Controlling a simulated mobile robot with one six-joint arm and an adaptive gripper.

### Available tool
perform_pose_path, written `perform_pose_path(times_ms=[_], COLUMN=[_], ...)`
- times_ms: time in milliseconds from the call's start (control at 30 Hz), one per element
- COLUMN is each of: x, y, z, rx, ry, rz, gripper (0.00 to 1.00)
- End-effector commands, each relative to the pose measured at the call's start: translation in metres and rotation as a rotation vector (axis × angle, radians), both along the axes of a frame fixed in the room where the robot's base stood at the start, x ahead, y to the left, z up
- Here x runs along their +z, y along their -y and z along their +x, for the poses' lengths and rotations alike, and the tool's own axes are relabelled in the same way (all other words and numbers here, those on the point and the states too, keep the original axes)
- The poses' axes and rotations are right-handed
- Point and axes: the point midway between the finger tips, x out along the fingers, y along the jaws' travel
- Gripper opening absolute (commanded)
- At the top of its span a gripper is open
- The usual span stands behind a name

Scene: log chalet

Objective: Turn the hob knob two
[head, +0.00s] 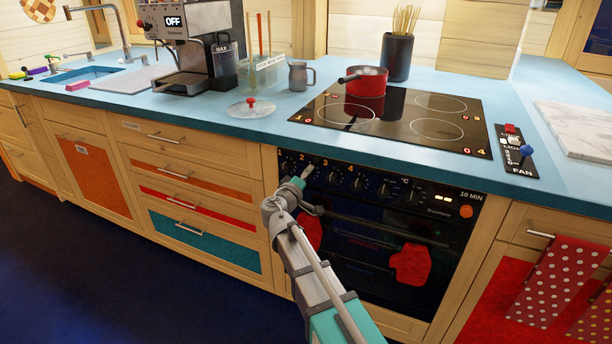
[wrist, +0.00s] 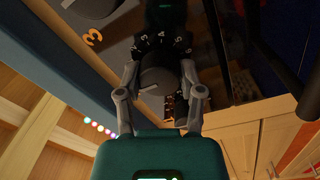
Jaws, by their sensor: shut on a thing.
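The black oven front carries a row of hob knobs under the counter edge. My gripper (head: 306,175) reaches the knob beside the printed 2, hob knob two, which it mostly hides in the head view. White numbers show on the dark dial ring around this knob. The neighbouring knob (wrist: 95,8), marked with an orange 3, is apart from my fingers.
A red pot (head: 366,86) stands on the black hob (head: 400,125) above the knobs. A lid with a red handle (head: 252,108) lies on the blue counter. Drawers are at left.

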Motion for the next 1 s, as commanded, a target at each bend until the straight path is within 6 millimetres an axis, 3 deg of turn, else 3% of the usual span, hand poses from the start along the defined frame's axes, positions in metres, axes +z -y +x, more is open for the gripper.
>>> perform_pose_path(times_ms=[100, 133, 300, 1000], x=[0.0002, 0.0002, 0.0001, 0.0002], y=[-0.0005, -0.0005, -0.0003, -0.0008], z=[0.0008, 0.0008, 0.0005, -0.0002], rx=[0.002, 0.002, 0.001, 0.001], ry=[0.0, 0.0, 0.0, 0.02], rz=[-0.002, -0.002, -0.001, 0.054], gripper=[0.02, 0.53, 0.84, 0.84])
